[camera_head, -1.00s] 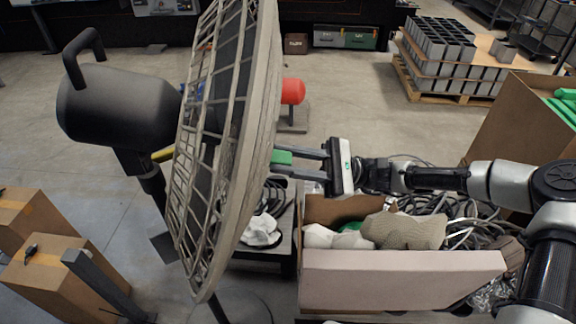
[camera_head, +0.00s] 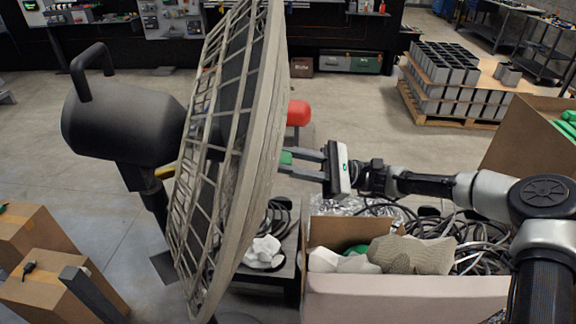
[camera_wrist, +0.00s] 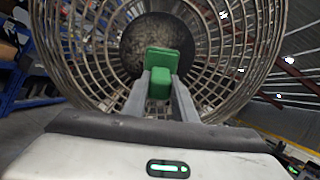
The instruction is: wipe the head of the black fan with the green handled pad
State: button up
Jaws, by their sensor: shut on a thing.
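The black fan's head (camera_head: 228,140) stands at the left centre of the head view, its wire cage seen nearly edge-on, with the black motor housing (camera_head: 125,122) behind it. My gripper (camera_head: 300,163) reaches in from the right at the cage's front. It is shut on the green handled pad (camera_wrist: 161,68), which shows in the wrist view between the fingertips, in front of the cage's middle. In the head view only a bit of green shows beside the cage rim; the rim hides the rest. I cannot tell whether the pad touches the cage.
An open box (camera_head: 405,293) with cables and cloths stands below my arm. Cardboard boxes (camera_head: 55,285) stand at lower left. A pallet of grey blocks (camera_head: 450,80) is at back right.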

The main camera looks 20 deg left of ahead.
jog(key=shift+w+d+r+p, duration=0.1)
jog(key=shift+d+r+p, duration=0.1)
jog(key=shift+r+p, duration=0.3)
jog(key=shift+d+r+p, duration=0.15)
jog(key=shift+r+p, duration=0.1)
jog(key=shift+r, duration=0.35)
jog(key=shift+s+d+r+p, duration=0.95)
jog(key=shift+s+d+p, duration=1.45)
jog(key=shift+s+p, duration=0.55)
jog(key=w+a+b, duration=0.3)
jog(key=w+a, duration=0.1)
jog(key=w, duration=0.2)
jog(key=shift+w+a, duration=0.2)
jog(key=shift+w, duration=0.05)
jog(key=b+v, duration=0.2)
jog(key=v, duration=0.4)
jog(key=shift+f+b, duration=0.15)
jog(key=shift+b, duration=0.15)
